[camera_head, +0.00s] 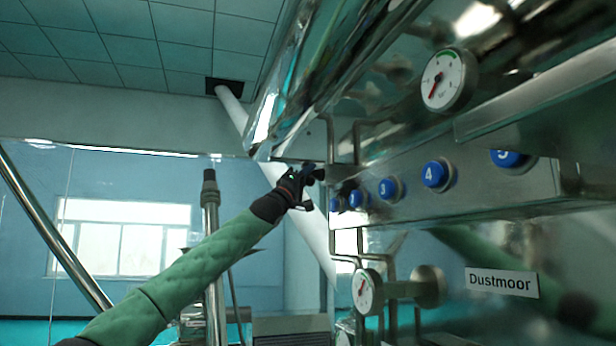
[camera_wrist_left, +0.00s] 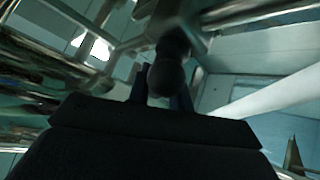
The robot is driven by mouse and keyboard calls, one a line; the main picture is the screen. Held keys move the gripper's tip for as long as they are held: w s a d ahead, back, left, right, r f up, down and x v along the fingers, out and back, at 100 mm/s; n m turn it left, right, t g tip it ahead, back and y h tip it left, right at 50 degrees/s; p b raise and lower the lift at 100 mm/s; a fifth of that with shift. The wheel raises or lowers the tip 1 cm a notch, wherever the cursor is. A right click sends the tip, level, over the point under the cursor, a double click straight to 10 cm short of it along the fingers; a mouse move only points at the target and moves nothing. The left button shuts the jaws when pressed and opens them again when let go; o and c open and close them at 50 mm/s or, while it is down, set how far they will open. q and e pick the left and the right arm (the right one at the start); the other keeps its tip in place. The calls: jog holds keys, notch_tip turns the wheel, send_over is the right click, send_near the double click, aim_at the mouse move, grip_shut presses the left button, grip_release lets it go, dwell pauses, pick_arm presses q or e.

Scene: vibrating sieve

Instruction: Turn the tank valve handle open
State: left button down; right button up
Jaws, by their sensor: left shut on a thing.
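My left gripper (camera_head: 314,174) is at the far end of the tank's steel panel, close to its left edge. In the left wrist view its two dark fingers (camera_wrist_left: 160,88) are shut on a dark, round-ended handle (camera_wrist_left: 171,72), which I take to be the valve handle. My right gripper is not in view.
Blue numbered buttons (camera_head: 434,174) line the steel panel (camera_head: 520,190) right of the gripper. A gauge (camera_head: 443,80) sits above and another (camera_head: 367,291) below. Thin pipes run near the gripper. A steel post (camera_head: 211,215) stands left, with open room before the window (camera_head: 120,238).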

pick_arm(q)
jog(key=m+g+h+p, duration=0.1)
jog(key=m+g+h, duration=0.1)
jog(key=m+g, duration=0.2)
jog(key=m+g+h+p, duration=0.1)
jog(key=m+g+h, duration=0.1)
jog(key=m+g, duration=0.2)
jog(key=m+g+h+p, duration=0.1)
jog(key=m+g+h, duration=0.2)
jog(key=m, duration=0.3)
jog(key=shift+g, duration=0.5)
jog(key=shift+f+m+g+p, duration=0.1)
jog(key=shift+m+g+p, duration=0.4)
jog(key=shift+m+g, duration=0.75)
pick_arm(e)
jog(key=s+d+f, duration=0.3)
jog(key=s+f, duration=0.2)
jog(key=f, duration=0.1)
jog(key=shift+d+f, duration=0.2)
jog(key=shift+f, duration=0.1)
pick_arm(q)
jog(key=c, duration=1.3)
grip_release()
jog(key=shift+w, duration=0.1)
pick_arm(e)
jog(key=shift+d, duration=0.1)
